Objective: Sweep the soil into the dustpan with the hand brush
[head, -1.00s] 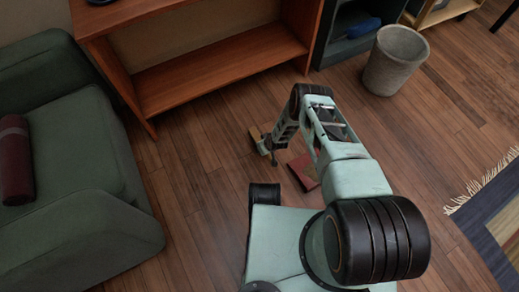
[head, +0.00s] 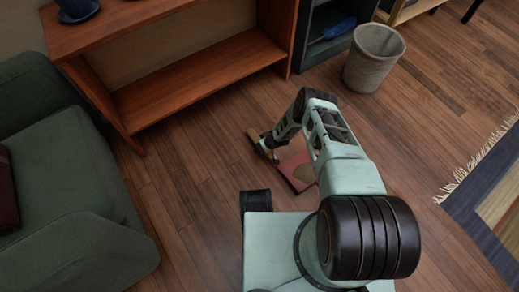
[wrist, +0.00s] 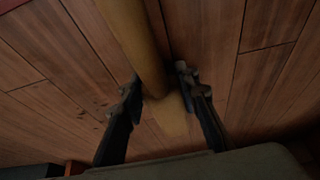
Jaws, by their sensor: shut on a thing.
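The hand brush's tan handle (wrist: 135,40) runs between the two fingers of my gripper (wrist: 156,85) in the wrist view, and the fingers are shut on it. A paler tan part shows just beyond the fingertips; the bristles cannot be made out. In the head view my gripper (head: 271,146) is low over the floor with the yellowish brush (head: 255,137) in it. The red dustpan (head: 301,183) lies on the floor just right of the gripper, partly hidden by my arm. A few small dark specks (wrist: 97,104), possibly soil, show on the floor in the wrist view.
A wooden shelf (head: 195,82) stands beyond the gripper, with a dark shelf unit (head: 325,50) right of it. A grey bin (head: 373,60) is at upper right. A green armchair (head: 65,165) stands left and a fringed rug (head: 485,180) right. Floor between armchair and brush is clear.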

